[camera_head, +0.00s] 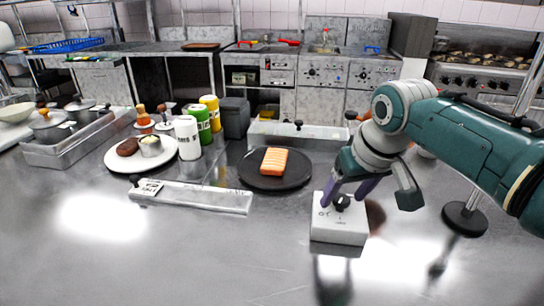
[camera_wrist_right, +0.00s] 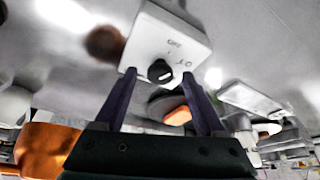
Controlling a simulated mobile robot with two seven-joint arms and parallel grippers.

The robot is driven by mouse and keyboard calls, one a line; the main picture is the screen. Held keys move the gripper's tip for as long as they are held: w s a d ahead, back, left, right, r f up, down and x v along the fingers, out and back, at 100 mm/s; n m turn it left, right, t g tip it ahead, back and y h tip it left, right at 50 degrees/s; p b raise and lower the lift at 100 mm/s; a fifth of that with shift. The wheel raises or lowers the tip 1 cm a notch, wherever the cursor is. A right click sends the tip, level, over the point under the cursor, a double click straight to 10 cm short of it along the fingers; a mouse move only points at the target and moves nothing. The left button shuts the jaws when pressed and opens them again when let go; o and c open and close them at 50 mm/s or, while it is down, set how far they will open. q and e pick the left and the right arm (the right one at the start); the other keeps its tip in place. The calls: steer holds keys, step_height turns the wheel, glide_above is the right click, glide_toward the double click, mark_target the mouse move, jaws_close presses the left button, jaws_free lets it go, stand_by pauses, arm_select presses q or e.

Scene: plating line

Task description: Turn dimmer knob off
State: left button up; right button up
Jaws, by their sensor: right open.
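The dimmer is a small white box (camera_head: 338,229) on the steel counter, in the lower middle-right of the head view. Its black knob (camera_head: 341,201) sits on the top face and also shows in the right wrist view (camera_wrist_right: 160,71). My right gripper (camera_head: 345,196) reaches down over the box with its two purple fingers apart, one on each side of the knob. In the right wrist view the fingers (camera_wrist_right: 163,95) are spread and the knob lies between and beyond their tips. I cannot tell whether they touch it. My left gripper is in neither view.
Left of the dimmer, a black plate (camera_head: 248,180) holds a salmon piece (camera_head: 274,161). A long metal strip (camera_head: 205,197) lies nearer the left, below a white plate (camera_head: 113,164) with food. A black round stand (camera_head: 464,219) is at right. The front counter is clear.

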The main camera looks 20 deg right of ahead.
jaws_close()
stand_by(0.6)
